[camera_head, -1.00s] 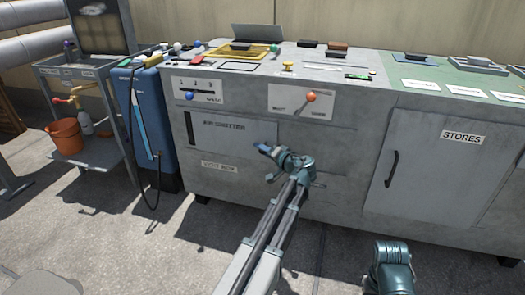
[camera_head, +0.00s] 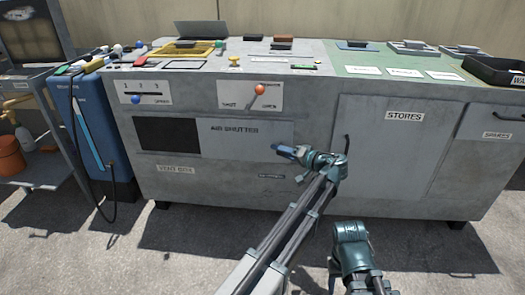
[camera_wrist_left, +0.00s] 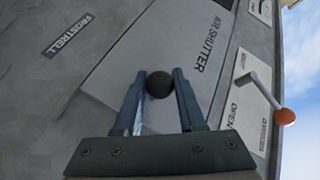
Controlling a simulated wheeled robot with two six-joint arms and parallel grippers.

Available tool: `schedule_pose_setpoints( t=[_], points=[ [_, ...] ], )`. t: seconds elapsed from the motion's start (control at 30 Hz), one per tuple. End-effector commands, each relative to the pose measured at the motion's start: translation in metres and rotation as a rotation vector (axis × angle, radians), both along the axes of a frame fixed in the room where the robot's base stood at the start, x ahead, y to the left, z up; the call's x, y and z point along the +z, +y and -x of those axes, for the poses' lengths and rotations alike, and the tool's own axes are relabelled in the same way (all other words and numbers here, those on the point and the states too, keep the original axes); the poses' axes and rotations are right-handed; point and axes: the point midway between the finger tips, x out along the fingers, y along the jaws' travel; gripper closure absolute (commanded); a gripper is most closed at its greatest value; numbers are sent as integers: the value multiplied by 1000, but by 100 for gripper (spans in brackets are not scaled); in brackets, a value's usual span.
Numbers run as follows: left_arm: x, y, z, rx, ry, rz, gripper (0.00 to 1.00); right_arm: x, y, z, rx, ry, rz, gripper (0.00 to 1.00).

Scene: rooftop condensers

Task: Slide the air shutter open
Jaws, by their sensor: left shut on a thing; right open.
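The air shutter is a grey panel (camera_head: 235,136) on the front of the grey cabinet. It stands to the right in its frame, with a wide dark opening (camera_head: 168,134) bare at its left. My left gripper (camera_head: 280,149) is at the panel's right end. In the left wrist view its two fingers (camera_wrist_left: 158,92) are shut on a dark round knob (camera_wrist_left: 160,84) on the panel. The knob is hidden in the head view. My right gripper (camera_head: 350,232) is low in the head view, away from the cabinet, open and empty; its fingertips are hard to make out.
An orange-knobbed lever (camera_head: 260,90) and a slider with a blue knob (camera_head: 136,99) sit above the shutter. The stores door (camera_head: 375,160) with a dark handle is right of my left gripper. A blue tank (camera_head: 92,120) stands left. The floor in front looks clear.

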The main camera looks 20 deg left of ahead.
Motion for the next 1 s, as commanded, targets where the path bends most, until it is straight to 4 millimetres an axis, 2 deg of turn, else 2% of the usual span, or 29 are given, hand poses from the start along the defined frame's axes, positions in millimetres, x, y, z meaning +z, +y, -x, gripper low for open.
schedule_pose_setpoints(
  t=[0.1,0.2,0.63,0.67,0.7,0.8,1.0],
  points=[
    [0,-14,-4,-1,1,0,100,0,0,0,0,0,0,50],
    [0,-19,-5,0,2,1,100,0,0,0,0,0,0,50],
    [-1,-25,-6,-5,0,3,100,0,0,0,0,0,0,50],
    [-1,-25,-6,-5,0,3,55,0,0,0,0,0,0,50],
    [0,-25,-6,-5,0,3,48,0,0,0,0,0,0,50],
    [0,-24,-6,-3,0,2,31,0,0,0,0,0,0,50],
    [0,-22,-5,-1,0,0,31,0,0,0,0,0,0,50]
  ],
)
